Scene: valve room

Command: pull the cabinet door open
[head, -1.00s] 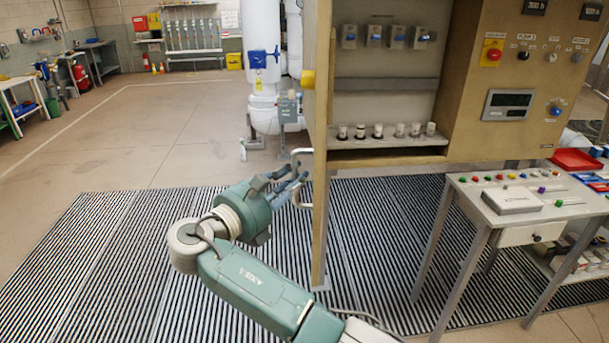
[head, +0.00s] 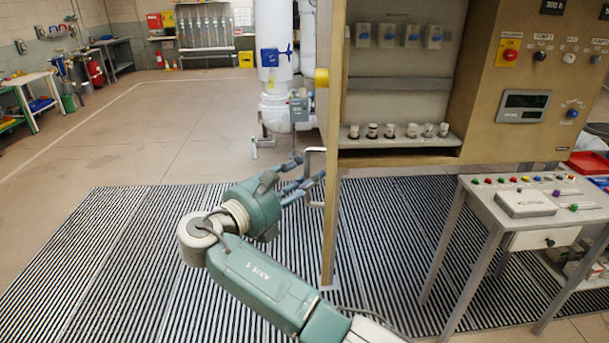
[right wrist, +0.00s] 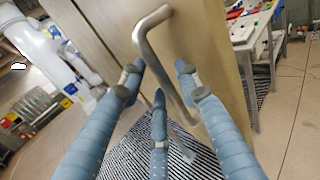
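The cabinet door (head: 331,215) is seen nearly edge-on in the head view, standing out from the cabinet (head: 455,110), whose inside is exposed. A grey bar handle (head: 309,153) sticks out from the door's left face; it shows large in the right wrist view (right wrist: 165,75). My right gripper (head: 305,177) is at the handle, with its blue fingers spread. In the right wrist view the fingers (right wrist: 158,85) lie apart on both sides of the bar, not closed on it. Whether any finger touches the bar cannot be told. My left gripper is not in view.
A control table (head: 540,200) with buttons stands at the right, close to the cabinet. White pipes with a blue valve (head: 277,57) stand behind the door. A striped mat (head: 120,240) covers the floor, and the floor to the left is clear.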

